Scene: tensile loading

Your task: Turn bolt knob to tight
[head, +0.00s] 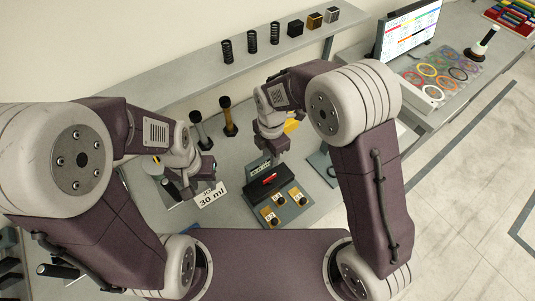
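A dark control box (266,188) with a red part on top stands on the bench near the middle of the head view. In front of it, labelled yellowish plates (287,206) carry small dark knobs. I cannot tell which knob, if any, is the bolt knob. My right gripper (279,158) points down above and behind the box, apart from the knobs; its fingers are too small to judge. My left gripper (181,192) is low over the bench at the left, beside a white "30 ml" card (212,195). Its fingertips are partly hidden and any held object cannot be made out.
Two dark upright posts (229,116), one yellowish, stand behind the grippers. A shelf (180,71) above holds springs and cubes. A monitor (408,30) and a mat of coloured rings (440,75) are on the right bench. Open floor lies at the right.

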